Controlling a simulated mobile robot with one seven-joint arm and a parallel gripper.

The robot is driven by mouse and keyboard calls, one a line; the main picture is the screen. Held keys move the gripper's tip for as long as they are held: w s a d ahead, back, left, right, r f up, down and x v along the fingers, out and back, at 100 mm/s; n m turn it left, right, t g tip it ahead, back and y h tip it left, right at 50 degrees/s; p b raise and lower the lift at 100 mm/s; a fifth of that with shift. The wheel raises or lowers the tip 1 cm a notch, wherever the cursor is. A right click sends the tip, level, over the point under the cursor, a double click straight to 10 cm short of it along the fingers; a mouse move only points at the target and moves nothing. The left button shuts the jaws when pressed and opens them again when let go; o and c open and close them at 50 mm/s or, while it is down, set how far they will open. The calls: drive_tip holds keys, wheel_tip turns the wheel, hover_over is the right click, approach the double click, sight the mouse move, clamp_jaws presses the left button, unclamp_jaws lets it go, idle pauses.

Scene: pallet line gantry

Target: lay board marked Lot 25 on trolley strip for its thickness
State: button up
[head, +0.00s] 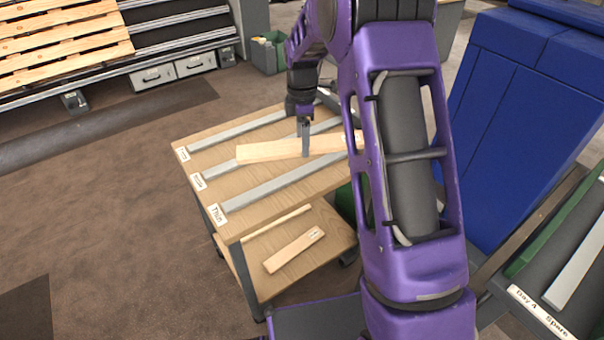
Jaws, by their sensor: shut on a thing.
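My gripper (305,150) is shut on a pale wooden board (270,151) over the trolley top (195,141). The board lies roughly level; its right end passes behind my arm. A small tag at that end is too small to read. The trolley has three grey strips: a far one (232,131), a middle one (222,169) and a near one (268,187). The near strip's label (218,215) reads "Thin"; the other two labels are too small to read surely. The board covers part of the middle strip; I cannot tell if it touches it.
On the trolley's lower shelf (330,255) lie a short tagged board (293,250) and a thin board (276,223). A pallet (60,45) is at back left. Left floor is mostly clear.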

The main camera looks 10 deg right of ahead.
sight(302, 170)
drive_tip(key=w+n, duration=0.1)
drive_tip(key=n, duration=0.1)
drive_tip(key=w+n, duration=0.1)
drive_tip(key=n, duration=0.1)
drive_tip(key=shift+w+d+f, duration=0.2)
drive_tip(key=shift+w+f, duration=0.15)
drive_tip(key=shift+w+f+n+b, duration=0.1)
drive_tip(key=shift+f+n+b, duration=0.1)
drive_tip(key=shift+n+b, duration=0.1)
wheel_tip(302, 170, down, 10)
drive_tip(key=shift+r+b, duration=0.2)
drive_tip(key=shift+b, duration=0.5)
drive_tip(key=shift+f, duration=0.2)
drive_tip(key=o, duration=1.4)
drive_tip(key=shift+r, duration=0.15)
wheel_tip(302, 170, up, 12)
drive_tip(key=shift+r+p, duration=0.1)
drive_tip(key=shift+p, duration=0.75)
